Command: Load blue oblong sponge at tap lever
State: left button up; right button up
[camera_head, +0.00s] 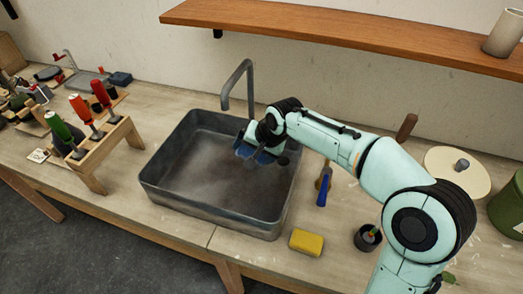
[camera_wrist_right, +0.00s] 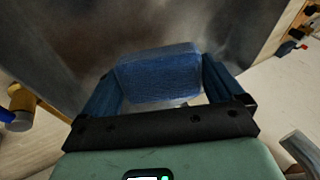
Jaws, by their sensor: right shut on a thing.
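My right gripper (camera_head: 258,158) is over the back right part of the grey sink (camera_head: 165,203), close to the tap. In the right wrist view it is shut on the blue oblong sponge (camera_wrist_right: 160,75), with a dark blue finger on each side of it. In the head view the sponge is hard to tell from the blue fingers. The grey tap (camera_head: 240,72) has a curved spout and stands at the back of the sink. Its lever is not clearly visible; my right gripper and wrist cover the area beside the spout. My left gripper is out of view.
A yellow sponge (camera_head: 306,242) lies in front of the sink's right corner. A blue-handled tool (camera_head: 323,188) and a dark cup (camera_head: 368,238) are to the right. A wooden rack (camera_head: 92,158) with several screwdrivers stands left. A shelf (camera_head: 350,38) hangs above.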

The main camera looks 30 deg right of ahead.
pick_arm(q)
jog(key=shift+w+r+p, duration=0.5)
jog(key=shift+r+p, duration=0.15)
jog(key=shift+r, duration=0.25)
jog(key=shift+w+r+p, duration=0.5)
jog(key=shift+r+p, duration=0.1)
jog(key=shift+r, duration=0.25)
pick_arm(e)
jog(key=w+a+f, duration=0.1)
jog(key=w, duration=0.5)
jog(key=shift+a, duration=0.2)
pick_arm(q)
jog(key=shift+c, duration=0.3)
pick_arm(e)
jog(key=shift+f, duration=0.1)
